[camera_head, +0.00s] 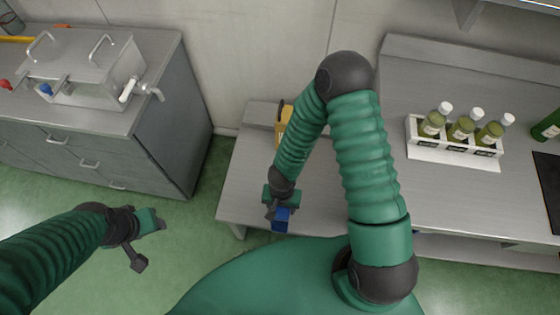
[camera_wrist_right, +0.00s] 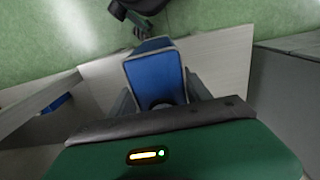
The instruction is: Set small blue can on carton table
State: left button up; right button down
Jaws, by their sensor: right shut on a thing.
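The small blue can (camera_head: 281,220) shows below my right gripper (camera_head: 277,207) in the head view, over the low grey table (camera_head: 242,185). In the right wrist view the can (camera_wrist_right: 155,76) is a boxy blue shape with a grey rim, between the two fingers of the right gripper (camera_wrist_right: 162,103), which is shut on it. I cannot tell if the can touches the tabletop. No table is marked as the carton table. My left gripper (camera_head: 150,244) is open and empty over the green floor, its fingers spread apart.
A yellow object (camera_head: 283,120) stands at the table's back, partly behind my right arm. A higher grey counter (camera_head: 420,85) at the right holds a white rack (camera_head: 455,147) of green bottles. A grey cabinet (camera_head: 150,130) with a metal basin (camera_head: 95,70) stands left. The table's left part is bare.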

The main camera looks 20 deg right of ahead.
jog(key=w+f+p, duration=0.2)
jog(key=w, duration=0.6)
jog(key=w+f+p, duration=0.2)
jog(key=w, duration=0.6)
jog(key=shift+a+f, duration=0.15)
jog(key=shift+f, duration=0.15)
jog(key=c, duration=0.9)
grip_release()
jog(key=o, duration=0.4)
jog(key=shift+s, duration=0.15)
